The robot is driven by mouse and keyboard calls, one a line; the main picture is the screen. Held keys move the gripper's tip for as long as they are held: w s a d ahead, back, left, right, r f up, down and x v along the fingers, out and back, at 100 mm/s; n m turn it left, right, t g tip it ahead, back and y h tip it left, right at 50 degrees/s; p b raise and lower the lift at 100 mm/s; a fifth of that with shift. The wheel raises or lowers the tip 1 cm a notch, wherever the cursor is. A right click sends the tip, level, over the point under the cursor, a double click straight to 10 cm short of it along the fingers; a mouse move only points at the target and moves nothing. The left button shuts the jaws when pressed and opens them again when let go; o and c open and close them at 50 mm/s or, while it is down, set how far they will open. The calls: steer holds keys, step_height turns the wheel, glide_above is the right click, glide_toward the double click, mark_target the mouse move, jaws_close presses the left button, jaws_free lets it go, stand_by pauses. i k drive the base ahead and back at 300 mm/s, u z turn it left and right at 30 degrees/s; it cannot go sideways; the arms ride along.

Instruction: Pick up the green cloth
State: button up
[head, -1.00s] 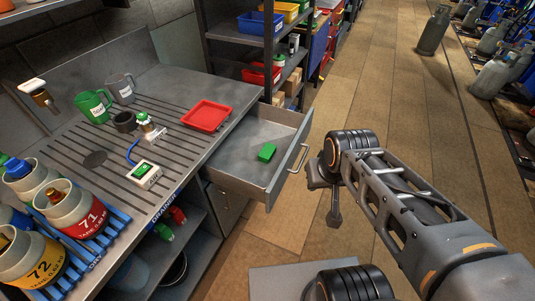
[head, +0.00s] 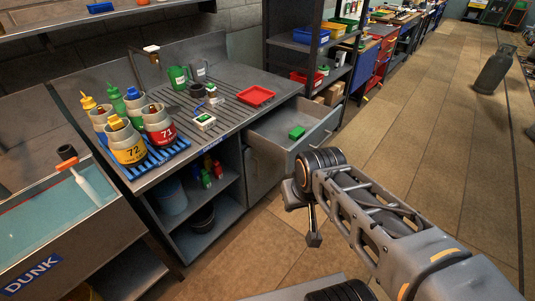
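A small green block-shaped thing (head: 297,132), which looks like the folded green cloth, lies in the open grey drawer (head: 325,124) under the right end of the metal workbench. My gripper (head: 313,240) hangs below the end of my arm, over the floor in front of the drawer. It is apart from the cloth, nearer to me and lower in the picture. Its fingers are small and dark here, so I cannot tell whether they are open or shut. I see nothing held in it.
The bench bears a red tray (head: 257,95), a green mug (head: 178,77), a small scale (head: 204,122) and numbered cylinders (head: 126,146) on a blue rack. A water-filled sink (head: 57,221) is at left. Shelves (head: 295,50) stand behind the drawer.

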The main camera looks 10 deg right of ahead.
mark_target(296, 134)
steer(key=u, duration=0.85)
steer(key=k, duration=0.1)
steer(key=z, duration=1.95)
steer(key=i, duration=1.35)
steer(key=u, duration=0.9)
steer(key=i, duration=0.5)
steer(key=u, duration=0.6)
